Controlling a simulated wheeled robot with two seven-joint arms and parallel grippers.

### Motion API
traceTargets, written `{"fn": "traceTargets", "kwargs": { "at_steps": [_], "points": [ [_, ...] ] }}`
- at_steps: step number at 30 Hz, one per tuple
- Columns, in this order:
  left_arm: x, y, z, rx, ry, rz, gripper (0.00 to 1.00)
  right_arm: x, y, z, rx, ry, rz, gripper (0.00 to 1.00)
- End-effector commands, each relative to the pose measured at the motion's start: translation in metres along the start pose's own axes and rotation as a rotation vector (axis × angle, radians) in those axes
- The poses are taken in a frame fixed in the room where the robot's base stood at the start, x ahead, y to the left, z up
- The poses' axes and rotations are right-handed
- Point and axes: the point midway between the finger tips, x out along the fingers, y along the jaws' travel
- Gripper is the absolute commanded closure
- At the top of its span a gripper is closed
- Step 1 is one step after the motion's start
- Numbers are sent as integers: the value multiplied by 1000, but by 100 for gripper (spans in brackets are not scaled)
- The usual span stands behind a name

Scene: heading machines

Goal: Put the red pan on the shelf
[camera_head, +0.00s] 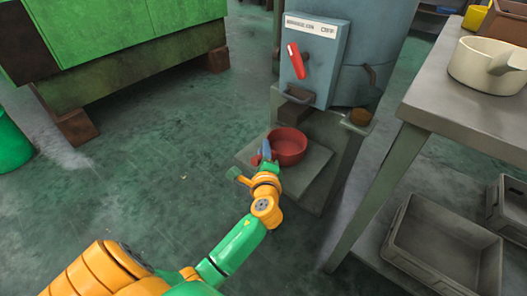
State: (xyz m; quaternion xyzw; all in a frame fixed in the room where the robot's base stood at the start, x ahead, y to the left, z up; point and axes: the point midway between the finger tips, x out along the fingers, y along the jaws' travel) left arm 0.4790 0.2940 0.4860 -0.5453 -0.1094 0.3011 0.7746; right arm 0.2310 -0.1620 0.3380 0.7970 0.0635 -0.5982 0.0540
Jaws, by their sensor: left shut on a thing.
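The red pan (289,147) is a round, open pan at the middle of the view, at the grey plate in front of the blue machine. I cannot tell whether it rests on the plate or is just above it. My left arm comes in from the lower left, and my left gripper (265,158) is at the pan's left side, shut on it. The fingertips are small and partly hidden by the wrist. My right gripper is not in view. A grey table or shelf top (440,107) stands at the right.
A cream pan (486,66) stands on the grey top. Grey crates (403,243) sit low beneath it. The blue machine (325,62) with a red lever (296,60) rises behind the red pan. A green machine (120,30) is at upper left.

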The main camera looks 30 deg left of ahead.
Motion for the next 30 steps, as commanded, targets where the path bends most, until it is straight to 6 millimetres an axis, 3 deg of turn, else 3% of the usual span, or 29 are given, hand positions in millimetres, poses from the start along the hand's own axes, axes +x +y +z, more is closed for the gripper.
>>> {"fn": "traceTargets", "kwargs": {
  "at_steps": [1,2,4,5,16,24,30],
  "points": [
    [0,1,-1,0,0,-1,100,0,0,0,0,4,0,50],
    [0,1,0,0,0,0,63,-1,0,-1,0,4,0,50],
    [0,1,0,0,0,0,44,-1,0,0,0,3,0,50],
    [0,1,0,0,0,0,41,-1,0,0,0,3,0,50],
    [-6,-1,0,0,3,1,41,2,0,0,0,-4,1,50],
    [-68,-2,1,-1,2,4,41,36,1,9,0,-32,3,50],
    [-107,0,0,-1,2,3,41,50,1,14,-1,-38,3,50]
  ]
}}
